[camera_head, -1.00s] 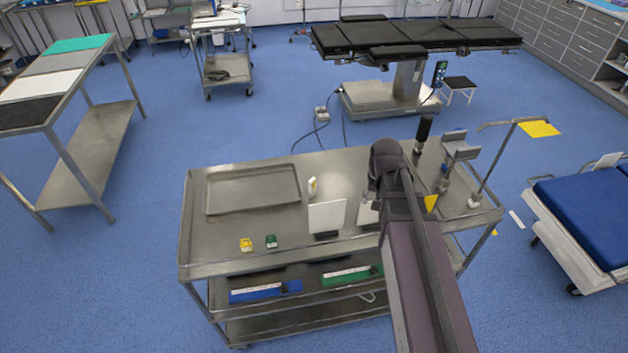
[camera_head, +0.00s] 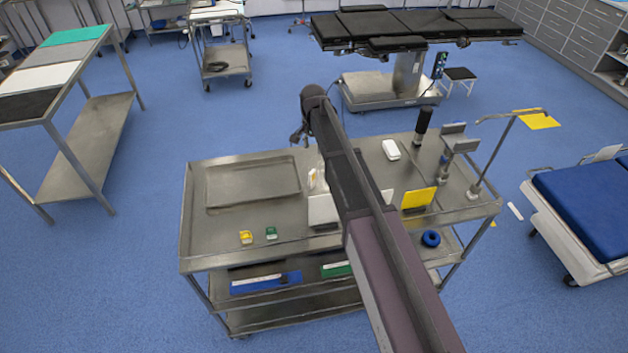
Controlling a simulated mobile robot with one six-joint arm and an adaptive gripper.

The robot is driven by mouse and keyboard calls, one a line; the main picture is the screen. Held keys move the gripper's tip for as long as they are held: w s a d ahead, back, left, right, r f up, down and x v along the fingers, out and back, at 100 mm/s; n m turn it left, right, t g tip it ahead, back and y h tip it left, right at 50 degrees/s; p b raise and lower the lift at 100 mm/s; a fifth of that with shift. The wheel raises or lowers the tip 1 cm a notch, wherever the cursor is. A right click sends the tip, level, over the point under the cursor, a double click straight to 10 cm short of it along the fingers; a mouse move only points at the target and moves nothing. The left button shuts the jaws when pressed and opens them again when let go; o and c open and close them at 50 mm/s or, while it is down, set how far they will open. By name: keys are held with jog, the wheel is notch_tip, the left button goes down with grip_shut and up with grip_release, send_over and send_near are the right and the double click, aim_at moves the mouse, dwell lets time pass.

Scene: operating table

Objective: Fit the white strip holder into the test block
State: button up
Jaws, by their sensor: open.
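My gripper (camera_head: 299,137) is at the far end of my arm, above the back edge of the steel cart. It is small and dark in this view; it is open and I see nothing in it. A small white piece (camera_head: 313,178) with an orange mark stands on the cart beside my arm, below my gripper. A rounded white block (camera_head: 391,150) lies at the back right of the cart top. I cannot tell for sure which of these is the strip holder or the test block. My arm hides part of the cart's middle.
The steel cart (camera_head: 222,247) carries an empty tray (camera_head: 250,183), a white panel (camera_head: 322,211), a yellow panel (camera_head: 418,198), and small yellow (camera_head: 246,237) and green (camera_head: 271,233) pieces. A dark-handled post (camera_head: 422,126) and a stand (camera_head: 497,155) rise at the right.

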aim_at(312, 171)
notch_tip(312, 171, down, 9)
jog(key=b, duration=0.8)
jog(key=shift+r+b, duration=0.15)
jog(key=shift+b, duration=0.2)
dwell(0.4)
jog(key=shift+s+a+f+b, duration=0.1)
jog(key=shift+f+b, duration=1.2)
jog(key=shift+s+a+f+b, duration=0.1)
jog(key=shift+f+b, duration=1.2)
grip_shut()
